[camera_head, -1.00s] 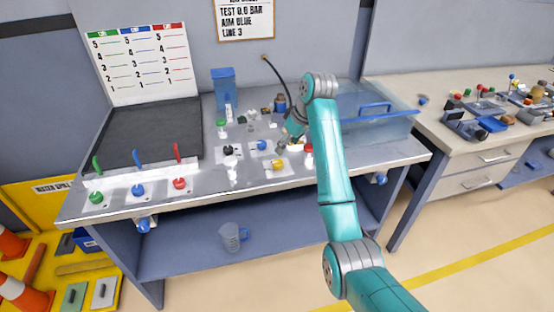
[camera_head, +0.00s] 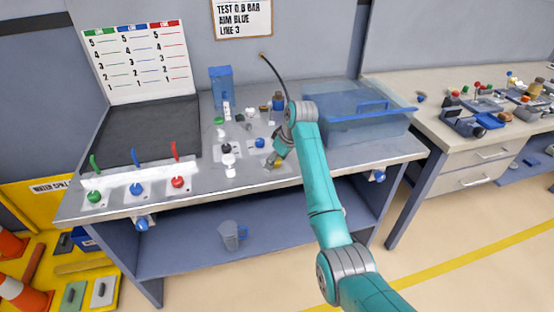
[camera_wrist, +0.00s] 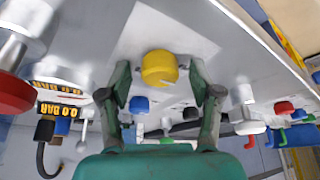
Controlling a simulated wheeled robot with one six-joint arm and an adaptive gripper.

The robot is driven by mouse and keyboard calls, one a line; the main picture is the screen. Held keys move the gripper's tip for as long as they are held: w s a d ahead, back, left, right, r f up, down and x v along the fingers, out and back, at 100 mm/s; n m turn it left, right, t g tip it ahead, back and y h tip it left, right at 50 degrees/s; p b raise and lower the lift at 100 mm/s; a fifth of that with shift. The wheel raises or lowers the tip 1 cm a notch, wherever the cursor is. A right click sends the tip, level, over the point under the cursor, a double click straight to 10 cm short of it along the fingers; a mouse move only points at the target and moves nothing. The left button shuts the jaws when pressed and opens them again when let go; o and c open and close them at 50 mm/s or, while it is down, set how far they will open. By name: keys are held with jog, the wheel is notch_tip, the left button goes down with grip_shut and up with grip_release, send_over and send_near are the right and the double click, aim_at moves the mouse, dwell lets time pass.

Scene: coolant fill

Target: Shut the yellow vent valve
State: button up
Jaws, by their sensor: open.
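The yellow vent valve (camera_wrist: 160,68) is a round knob on a pale plate in the wrist view. My gripper (camera_wrist: 160,78) is open, with one finger on each side of the yellow knob. I cannot tell whether either finger touches it.
A blue knob (camera_head: 260,143) and a black knob (camera_head: 226,148) stand close by on the bench. A red knob (camera_wrist: 14,92) and a gauge display (camera_wrist: 58,104) are at the wrist view's left. A clear blue tub (camera_head: 365,128) stands to the right.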

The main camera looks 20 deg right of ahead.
jog(key=c, duration=1.1)
jog(key=shift+c, duration=0.2)
jog(key=shift+m, duration=0.4)
jog(key=m+h, duration=0.1)
jog(key=m, duration=0.2)
jog(key=shift+a+m+t, duration=0.15)
jog(key=shift+m+t, duration=0.15)
jog(key=shift+t, duration=0.1)
jog(key=m+h, duration=0.2)
jog(key=m, duration=0.2)
jog(key=shift+m, duration=0.3)
jog(key=m+h, duration=0.1)
jog(key=m, duration=0.3)
jog(key=shift+a+g+h, duration=0.15)
jog(key=shift+g+h, duration=0.25)
jog(key=m+g+h, duration=0.1)
jog(key=m, duration=0.3)
jog(key=shift+m, duration=0.3)
jog(key=shift+w, duration=0.1)
